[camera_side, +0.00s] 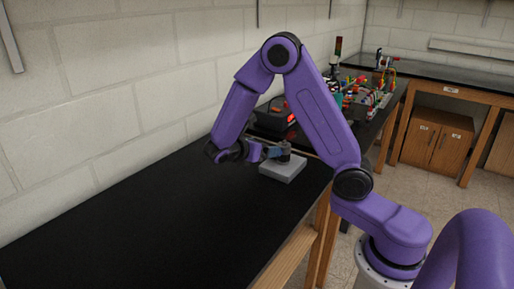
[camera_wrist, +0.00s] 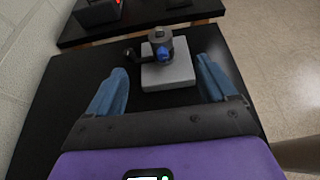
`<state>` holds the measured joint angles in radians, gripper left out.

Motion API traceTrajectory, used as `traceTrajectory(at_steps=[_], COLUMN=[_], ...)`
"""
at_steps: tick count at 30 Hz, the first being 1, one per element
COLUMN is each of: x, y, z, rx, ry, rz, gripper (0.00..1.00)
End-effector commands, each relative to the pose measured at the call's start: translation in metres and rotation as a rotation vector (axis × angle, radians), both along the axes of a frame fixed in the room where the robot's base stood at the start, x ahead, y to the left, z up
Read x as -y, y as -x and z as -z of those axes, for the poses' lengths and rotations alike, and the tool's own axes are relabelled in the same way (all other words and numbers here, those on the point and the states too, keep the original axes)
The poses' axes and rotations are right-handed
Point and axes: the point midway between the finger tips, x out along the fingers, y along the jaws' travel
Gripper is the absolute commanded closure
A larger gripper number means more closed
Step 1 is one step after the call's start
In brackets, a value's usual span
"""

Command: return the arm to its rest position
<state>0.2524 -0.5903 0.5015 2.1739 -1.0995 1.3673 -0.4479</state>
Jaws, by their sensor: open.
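My purple arm is bent over the black table, with my gripper (camera_side: 262,154) low above the tabletop, close to a grey block. In the wrist view my gripper (camera_wrist: 163,90) shows two blue fingers spread wide apart, with nothing between their tips. The grey block (camera_side: 283,170) sits on the table with a dark round part (camera_side: 284,152) standing on it. In the wrist view the grey block (camera_wrist: 168,76) lies just beyond the fingers, and the round part (camera_wrist: 160,36) has a blue piece on its near side. I cannot tell whether a finger touches anything.
The black table (camera_side: 130,225) is bare at the front left, along a white block wall. A dark device with a red light (camera_side: 280,118) stands behind the grey block. Several colourful parts (camera_side: 368,98) crowd the far bench. Wooden cabinets (camera_side: 437,138) stand at the back right.

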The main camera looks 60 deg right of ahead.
Motion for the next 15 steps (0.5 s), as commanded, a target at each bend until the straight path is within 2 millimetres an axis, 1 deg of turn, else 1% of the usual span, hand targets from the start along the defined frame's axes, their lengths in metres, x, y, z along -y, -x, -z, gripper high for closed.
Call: traceTrajectory(at_steps=[1, 3, 9, 11, 15], x=[-0.007, -0.012, -0.023, -0.028, -0.046], y=[-0.001, 0.0, 0.004, 0.009, 0.031], z=[-0.002, -0.005, -0.008, -0.009, -0.008], rx=[0.002, 0.001, 0.018, 0.04, 0.116], ry=[-0.001, -0.001, -0.026, -0.059, -0.184], rz=[-0.002, -0.001, 0.003, 0.007, 0.03], gripper=[0.15, 0.15, 0.15, 0.15, 0.15])
